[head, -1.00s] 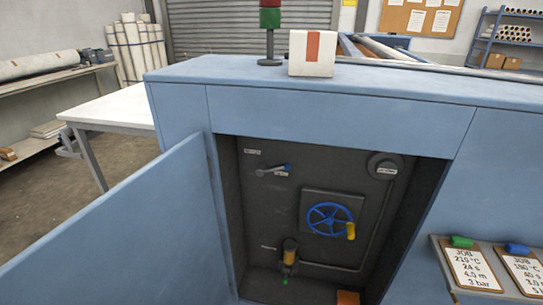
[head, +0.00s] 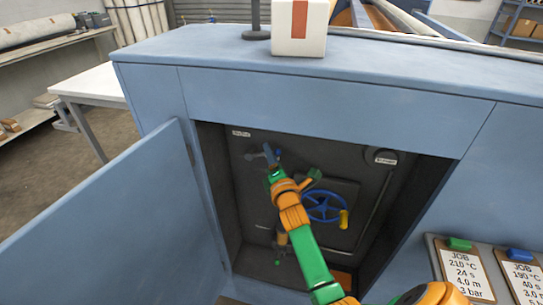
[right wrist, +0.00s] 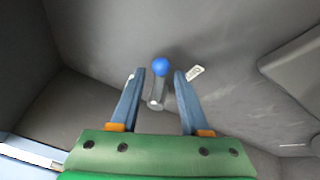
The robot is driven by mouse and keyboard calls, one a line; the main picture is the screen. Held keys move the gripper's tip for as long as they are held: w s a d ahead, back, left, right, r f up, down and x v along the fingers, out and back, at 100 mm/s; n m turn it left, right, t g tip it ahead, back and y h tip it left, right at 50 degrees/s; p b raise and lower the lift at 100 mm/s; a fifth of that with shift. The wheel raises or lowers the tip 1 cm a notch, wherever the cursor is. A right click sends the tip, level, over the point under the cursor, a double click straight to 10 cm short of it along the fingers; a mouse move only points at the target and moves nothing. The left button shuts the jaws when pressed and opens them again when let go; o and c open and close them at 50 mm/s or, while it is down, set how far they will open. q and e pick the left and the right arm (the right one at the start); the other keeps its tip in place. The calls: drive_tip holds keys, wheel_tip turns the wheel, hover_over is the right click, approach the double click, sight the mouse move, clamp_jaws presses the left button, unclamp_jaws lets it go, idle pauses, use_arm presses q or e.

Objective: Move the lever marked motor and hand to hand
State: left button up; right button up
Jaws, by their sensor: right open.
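The lever (right wrist: 155,92) with a blue ball knob (right wrist: 160,67) shows in the right wrist view, standing between the fingertips of my right gripper (right wrist: 160,75). The gripper is open, with a gap on each side of the lever, and is not closed on it. In the head view my right gripper (head: 268,158) is at the lever inside the cabinet recess and hides most of it. A small white label (head: 241,133) sits above the lever; its print is too small to read surely. Another label (right wrist: 195,73) is beside the right finger. My left gripper is not in view.
The blue handwheel (head: 322,207) with a yellow handle is below right of the gripper. A round dial (head: 385,157) is at the upper right. The open blue door (head: 110,220) stands at the left. Job cards (head: 462,272) are on a shelf at the right.

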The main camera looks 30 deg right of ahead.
drive_tip(key=shift+s+a+r, duration=0.1)
drive_tip(key=c, duration=0.4)
clamp_jaws()
idle(0.8)
